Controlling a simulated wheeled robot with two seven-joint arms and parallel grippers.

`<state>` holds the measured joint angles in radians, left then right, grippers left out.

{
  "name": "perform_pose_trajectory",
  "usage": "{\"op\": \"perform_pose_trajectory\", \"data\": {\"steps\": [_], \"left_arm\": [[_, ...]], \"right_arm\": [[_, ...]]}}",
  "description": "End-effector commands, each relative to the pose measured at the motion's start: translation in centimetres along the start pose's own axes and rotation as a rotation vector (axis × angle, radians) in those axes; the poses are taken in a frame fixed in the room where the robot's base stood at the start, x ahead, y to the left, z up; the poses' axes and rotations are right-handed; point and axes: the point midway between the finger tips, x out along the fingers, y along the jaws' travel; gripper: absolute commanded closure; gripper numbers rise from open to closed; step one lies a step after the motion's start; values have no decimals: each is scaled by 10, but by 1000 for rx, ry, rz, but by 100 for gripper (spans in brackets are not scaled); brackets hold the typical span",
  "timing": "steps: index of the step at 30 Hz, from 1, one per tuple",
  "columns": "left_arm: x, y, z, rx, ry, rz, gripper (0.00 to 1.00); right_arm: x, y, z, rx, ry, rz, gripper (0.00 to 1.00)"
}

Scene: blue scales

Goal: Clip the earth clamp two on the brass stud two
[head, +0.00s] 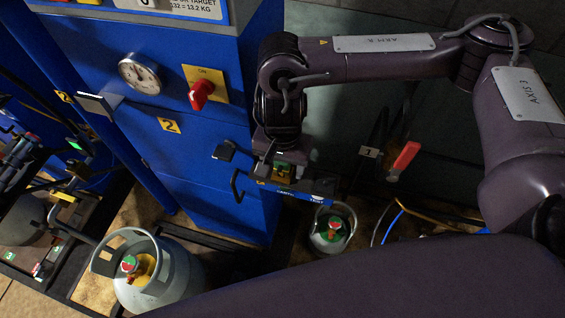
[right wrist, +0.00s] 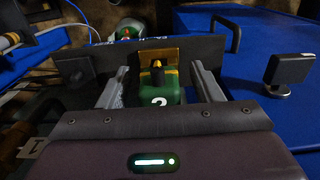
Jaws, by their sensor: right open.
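A green clamp marked with a white 2 (right wrist: 160,98) is in the right wrist view, with a black and yellow top against a brass-coloured plate (right wrist: 162,62). My right gripper (right wrist: 161,90) is open, with one finger on each side of the clamp; small gaps seem to show beside it. In the head view, my right gripper (head: 278,160) points down at the front of the blue cabinet, over a small green and yellow part (head: 284,169). I cannot make out the brass stud itself or whether the clamp grips it. I cannot make out my left gripper.
The blue cabinet (head: 215,135) carries a round gauge (head: 140,74), a red knob (head: 201,93) and a yellow 2 label (head: 169,126). Black handles and brackets stick out near my right gripper. Grey gas cylinders stand below, one at left (head: 175,275), one nearer the middle (head: 332,229).

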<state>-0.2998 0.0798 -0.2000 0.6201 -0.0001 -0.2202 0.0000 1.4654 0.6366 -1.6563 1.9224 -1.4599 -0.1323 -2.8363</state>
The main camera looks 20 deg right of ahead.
Motion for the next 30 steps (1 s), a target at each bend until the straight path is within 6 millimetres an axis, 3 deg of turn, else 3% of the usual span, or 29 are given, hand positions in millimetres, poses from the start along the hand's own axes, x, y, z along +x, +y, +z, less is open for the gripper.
{"op": "perform_pose_trajectory", "data": {"steps": [5,18,30], "left_arm": [[0,0,0,0,0,0,64],[3,0,0,0,0,0,64],[3,0,0,0,0,0,64]], "right_arm": [[-10,-1,-1,-1,3,-3,41],[-70,-1,-1,-1,4,-2,41],[-78,0,0,0,0,0,41]]}}
